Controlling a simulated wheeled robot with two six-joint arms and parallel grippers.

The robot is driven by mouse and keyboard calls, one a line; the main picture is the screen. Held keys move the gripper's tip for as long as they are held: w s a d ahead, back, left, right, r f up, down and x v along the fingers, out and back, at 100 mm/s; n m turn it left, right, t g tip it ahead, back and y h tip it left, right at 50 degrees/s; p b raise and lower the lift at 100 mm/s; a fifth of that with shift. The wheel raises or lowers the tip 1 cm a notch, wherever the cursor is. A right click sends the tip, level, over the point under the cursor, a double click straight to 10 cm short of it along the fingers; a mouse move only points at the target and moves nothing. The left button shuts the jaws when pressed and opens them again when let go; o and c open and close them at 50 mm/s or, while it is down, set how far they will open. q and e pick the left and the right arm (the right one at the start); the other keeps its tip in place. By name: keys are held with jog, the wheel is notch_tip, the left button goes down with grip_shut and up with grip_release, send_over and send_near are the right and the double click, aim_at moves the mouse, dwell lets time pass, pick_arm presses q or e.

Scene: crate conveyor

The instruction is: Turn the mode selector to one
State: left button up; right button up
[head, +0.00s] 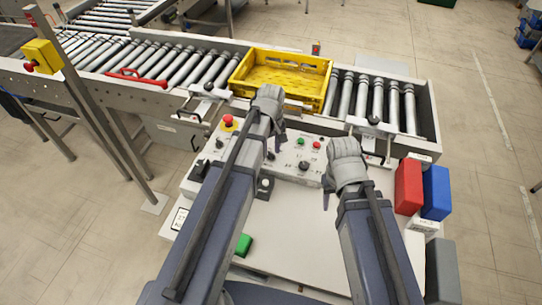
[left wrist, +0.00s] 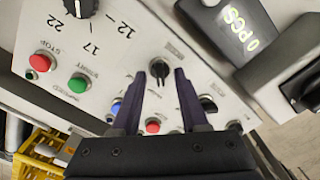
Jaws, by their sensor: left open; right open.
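The white control panel (head: 285,170) is partly hidden by my left arm in the head view. In the left wrist view, a small black selector (left wrist: 160,67) sits on the panel at the tips of my left gripper (left wrist: 166,74), whose two fingers are apart. I cannot tell whether they touch it. A second black selector (left wrist: 207,103) is to its right. Labels beside both are unreadable, so I cannot tell which is the mode selector. In the head view my left gripper (head: 277,145) is over the panel. My right gripper (head: 346,195) is open and empty at the panel's right.
A dial (left wrist: 80,8), red stop button (left wrist: 40,62), green start button (left wrist: 77,83) and counter display (left wrist: 235,25) share the panel. A yellow crate (head: 283,52) stands on the roller conveyor behind. Red (head: 408,187) and blue (head: 436,192) bins are at the right.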

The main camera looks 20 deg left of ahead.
pick_arm(q)
jog(key=shift+f, duration=0.3)
grip_shut()
dwell(0.5)
